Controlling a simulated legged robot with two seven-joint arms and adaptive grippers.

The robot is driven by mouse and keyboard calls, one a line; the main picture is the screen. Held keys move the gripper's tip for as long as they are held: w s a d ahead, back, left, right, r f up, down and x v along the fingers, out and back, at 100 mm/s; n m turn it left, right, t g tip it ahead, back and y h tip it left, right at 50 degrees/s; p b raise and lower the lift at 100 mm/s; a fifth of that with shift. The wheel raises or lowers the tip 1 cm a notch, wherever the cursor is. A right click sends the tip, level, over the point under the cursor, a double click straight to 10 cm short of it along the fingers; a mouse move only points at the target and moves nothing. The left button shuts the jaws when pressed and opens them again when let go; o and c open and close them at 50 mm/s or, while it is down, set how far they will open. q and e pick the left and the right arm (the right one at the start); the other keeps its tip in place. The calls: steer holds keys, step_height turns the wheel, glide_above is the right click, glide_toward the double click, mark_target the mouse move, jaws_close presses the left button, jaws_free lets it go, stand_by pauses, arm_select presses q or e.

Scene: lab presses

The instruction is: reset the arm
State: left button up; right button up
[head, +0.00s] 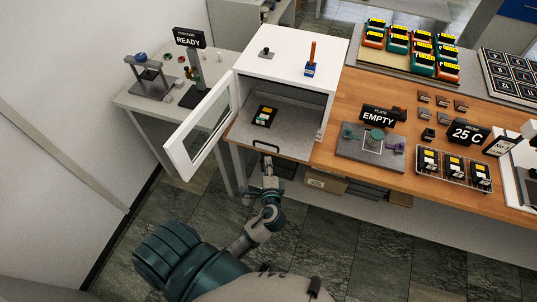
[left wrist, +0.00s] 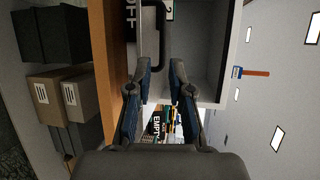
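My left arm reaches up from the bottom of the head view. Its left gripper (head: 267,162) is just in front of the black handle (head: 266,146) at the front edge of the white cabinet (head: 290,50). In the left wrist view the two fingers (left wrist: 160,68) stand apart, so the gripper is open. The handle (left wrist: 160,40) shows just beyond the fingertips, nearer the left finger; I cannot tell whether they touch. No object shows between the fingers. My right gripper is in neither view.
The cabinet's glass door (head: 204,125) hangs open to the left. A small dark plate with coloured tiles (head: 264,115) lies inside. A wooden bench (head: 335,125) with labelled racks is to the right. Boxes (head: 325,182) sit below it. Floor in front is clear.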

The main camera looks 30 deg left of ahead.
arm_select(q)
steer(key=s+d+f+g+h, duration=0.2)
steer(key=s+f, duration=0.2)
steer(key=f, duration=0.9)
steer(key=s+d+f+n+g+h+b, duration=0.1)
steer(key=s+f+g+h, duration=0.15)
steer(key=f, duration=1.05)
steer(key=s+d+f+g+h, duration=0.2)
steer(key=s+f+h, duration=0.15)
steer(key=f, duration=0.85)
steer(key=s+f+n+g, duration=0.1)
steer(key=s+f+n, duration=0.1)
steer(key=s+f, duration=0.4)
steer(key=s+a+f+n+g+h+b, duration=0.1)
steer(key=s+f, duration=0.5)
steer(key=s, duration=0.7)
steer(key=s+f+n+g, duration=0.3)
steer(key=s+f+n, duration=0.2)
steer(key=s, duration=0.5)
steer(key=shift+s+a+f+h, duration=0.2)
steer(key=shift+a+f+h, duration=0.1)
steer(key=shift+f, duration=0.4)
